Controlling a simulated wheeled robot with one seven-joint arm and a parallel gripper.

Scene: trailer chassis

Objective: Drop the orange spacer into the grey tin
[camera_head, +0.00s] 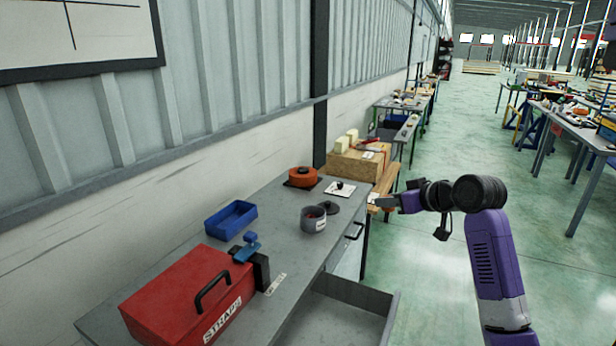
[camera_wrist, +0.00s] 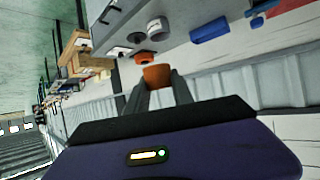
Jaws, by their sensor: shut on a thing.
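My gripper (camera_head: 384,203) is out past the right edge of the grey bench in the head view. In the wrist view its two fingers (camera_wrist: 159,84) are shut on the orange spacer (camera_wrist: 157,75). I cannot make out the spacer in the head view. The grey tin (camera_head: 313,220) stands upright and open on the bench, left of my gripper and apart from it. It has a white label, and something dark reddish shows inside. The tin also shows in the wrist view (camera_wrist: 158,27), beyond the held spacer.
A dark round lid-like piece (camera_head: 330,207) lies beside the tin.

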